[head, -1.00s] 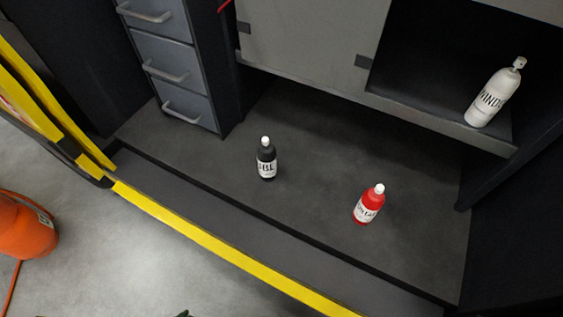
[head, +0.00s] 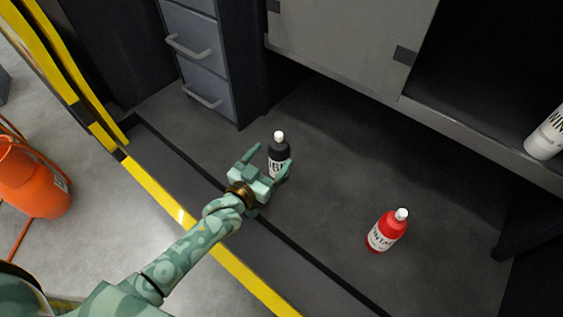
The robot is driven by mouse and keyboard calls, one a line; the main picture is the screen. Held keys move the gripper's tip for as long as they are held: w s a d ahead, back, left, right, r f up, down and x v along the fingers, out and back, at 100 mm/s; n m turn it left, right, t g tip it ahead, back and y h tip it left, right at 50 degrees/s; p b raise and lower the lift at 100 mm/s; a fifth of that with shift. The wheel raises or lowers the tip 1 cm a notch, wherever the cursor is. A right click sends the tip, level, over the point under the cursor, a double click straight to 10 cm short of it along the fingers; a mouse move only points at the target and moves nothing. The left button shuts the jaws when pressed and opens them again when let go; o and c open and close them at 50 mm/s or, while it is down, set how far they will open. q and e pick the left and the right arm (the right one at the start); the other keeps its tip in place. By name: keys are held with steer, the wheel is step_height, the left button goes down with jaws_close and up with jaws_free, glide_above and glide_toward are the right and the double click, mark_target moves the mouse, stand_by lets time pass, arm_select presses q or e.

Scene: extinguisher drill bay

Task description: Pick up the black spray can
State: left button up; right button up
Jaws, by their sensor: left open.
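The black spray can (head: 279,146) stands upright on the dark bay floor, with a white cap and a white label. My left gripper (head: 268,157) is open at the can, its arm coming in from the lower left. One finger shows to the left of the can and the other overlaps its right side, in front of the label. The lower part of the can is partly hidden by the gripper. I cannot tell whether the fingers touch it. My right gripper is not in view.
A red bottle (head: 386,232) with a white cap stands to the right on the same floor. A white bottle (head: 547,137) stands on a shelf at the right edge. A drawer cabinet (head: 209,68) is behind left. A yellow-edged step (head: 158,197) runs along the front. An orange cylinder (head: 35,180) stands at left.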

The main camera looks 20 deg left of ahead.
mark_target(283, 144)
arm_select(q)
steer(key=shift+w+d, duration=0.2)
steer(key=shift+w, duration=0.45)
steer(key=b+x, duration=0.2)
steer(key=x, duration=0.2)
steer(key=shift+w+d+b, duration=0.2)
steer(key=shift+w+b, duration=0.1)
steer(key=shift+r, duration=0.25)
steer(key=shift+c, duration=0.6)
steer(key=c, duration=1.5)
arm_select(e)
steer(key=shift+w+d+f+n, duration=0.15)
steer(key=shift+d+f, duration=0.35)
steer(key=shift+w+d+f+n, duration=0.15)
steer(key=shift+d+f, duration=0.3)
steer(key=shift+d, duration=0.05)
